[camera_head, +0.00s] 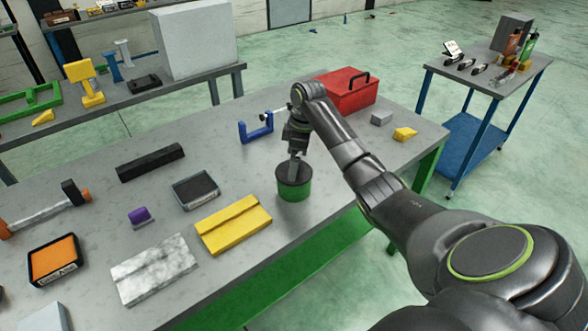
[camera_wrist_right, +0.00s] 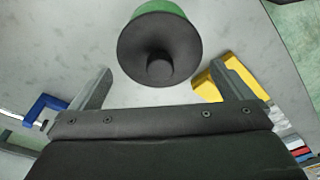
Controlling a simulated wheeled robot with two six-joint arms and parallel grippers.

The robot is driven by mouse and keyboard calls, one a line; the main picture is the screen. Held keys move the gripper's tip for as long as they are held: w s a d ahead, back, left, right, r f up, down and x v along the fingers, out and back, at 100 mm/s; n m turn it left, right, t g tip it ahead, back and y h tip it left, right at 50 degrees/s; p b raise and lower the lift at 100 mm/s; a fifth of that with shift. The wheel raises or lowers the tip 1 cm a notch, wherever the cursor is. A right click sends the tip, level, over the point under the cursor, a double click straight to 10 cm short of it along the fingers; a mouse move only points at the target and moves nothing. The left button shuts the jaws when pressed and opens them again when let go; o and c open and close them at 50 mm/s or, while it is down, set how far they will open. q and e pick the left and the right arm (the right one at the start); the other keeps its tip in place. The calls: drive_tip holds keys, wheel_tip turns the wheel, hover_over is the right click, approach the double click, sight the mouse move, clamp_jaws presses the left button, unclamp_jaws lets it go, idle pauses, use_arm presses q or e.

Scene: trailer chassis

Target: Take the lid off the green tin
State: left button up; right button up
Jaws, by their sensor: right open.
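The green tin (camera_head: 294,192) stands upright on the grey workbench, near its front edge, with its dark round lid (camera_head: 304,176) on top. In the right wrist view the lid (camera_wrist_right: 138,48) faces the camera with a round knob (camera_wrist_right: 160,68) at its centre, and a strip of the green side (camera_wrist_right: 158,7) shows behind it. My right gripper (camera_head: 295,157) points down just above the tin. In the right wrist view its fingers (camera_wrist_right: 161,69) are spread apart on either side of the knob, with nothing between them touching. My left gripper is in neither view.
On the workbench (camera_head: 225,275), a yellow block (camera_head: 233,226) lies left of the tin, with a black-topped tray (camera_head: 195,190) beyond it. A blue clamp (camera_head: 256,130) and red toolbox (camera_head: 346,93) stand behind. A small yellow piece (camera_head: 405,134) lies to the right.

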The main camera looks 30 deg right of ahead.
drive_tip(key=shift+w+a+f, duration=0.1)
drive_tip(key=shift+f, duration=0.6)
drive_tip(key=shift+w+a+f, duration=0.1)
drive_tip(key=shift+f, duration=0.55)
drive_tip(key=c, duration=0.6)
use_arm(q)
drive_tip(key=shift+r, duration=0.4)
